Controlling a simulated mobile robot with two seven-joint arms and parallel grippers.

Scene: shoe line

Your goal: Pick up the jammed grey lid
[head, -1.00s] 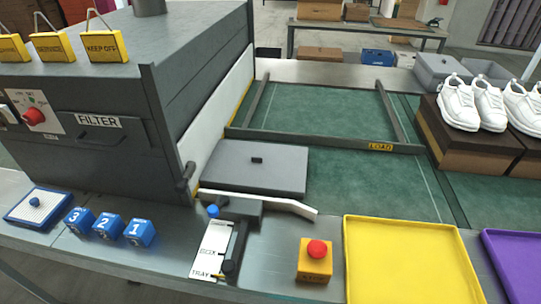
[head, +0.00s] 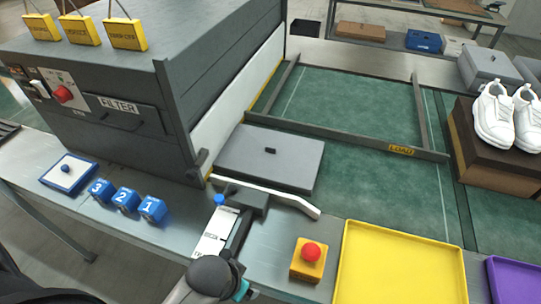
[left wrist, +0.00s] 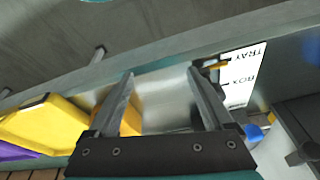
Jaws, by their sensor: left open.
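The grey lid (head: 270,158) is a flat panel with a small black knob on top. It lies on the green belt in the head view, beside the machine's white side panel and behind a white diverter arm (head: 290,202). My left arm comes in at the bottom of the head view, in front of the BOX/TRAY plate (head: 212,232). My left gripper (left wrist: 160,72) shows in the left wrist view, open and empty, with the same plate (left wrist: 242,75) beside its fingers. I cannot make out the lid in that view. My right gripper is not in view.
A yellow box with a red button (head: 309,258) and a yellow tray (head: 402,264) stand right of my arm. Blue numbered blocks (head: 125,200) stand left. The grey FILTER machine (head: 110,130) borders the lid's left side. A LOAD bar (head: 375,145) lies behind it.

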